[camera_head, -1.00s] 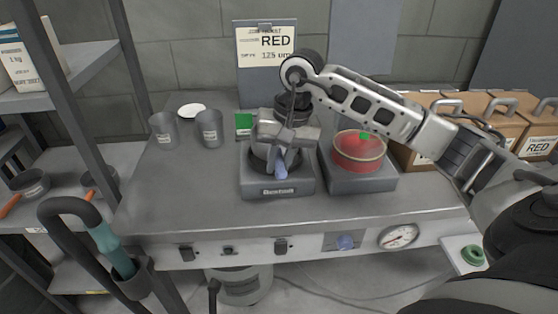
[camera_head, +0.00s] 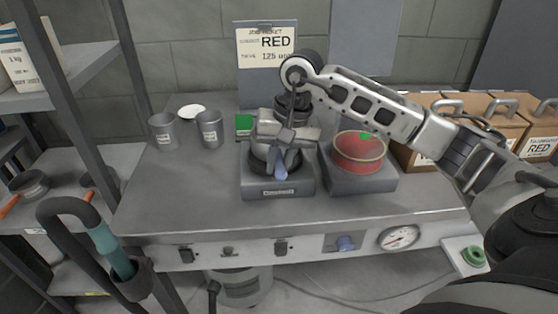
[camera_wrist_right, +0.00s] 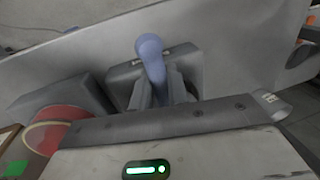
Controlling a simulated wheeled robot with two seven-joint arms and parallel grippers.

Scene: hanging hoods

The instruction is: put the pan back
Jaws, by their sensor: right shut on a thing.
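A dark round pan (camera_head: 261,165) with a blue handle (camera_head: 280,172) is at the square grey unit (camera_head: 279,190) on the bench. My right gripper (camera_head: 283,158) reaches in from above and is shut on the blue handle. The gripper covers much of the pan, so I cannot tell whether it rests on the unit or sits slightly above it. In the right wrist view the blue handle (camera_wrist_right: 151,58) stands between the fingers, with the grey unit behind. My left gripper is not in view.
A red round vessel (camera_head: 359,153) sits on a second grey unit (camera_head: 362,184) close on the right. Two grey cups (camera_head: 209,130) and a white dish (camera_head: 192,111) stand left. Brown boxes (camera_head: 421,155) stand right. A shelf (camera_head: 72,72) rises at left. The bench front is clear.

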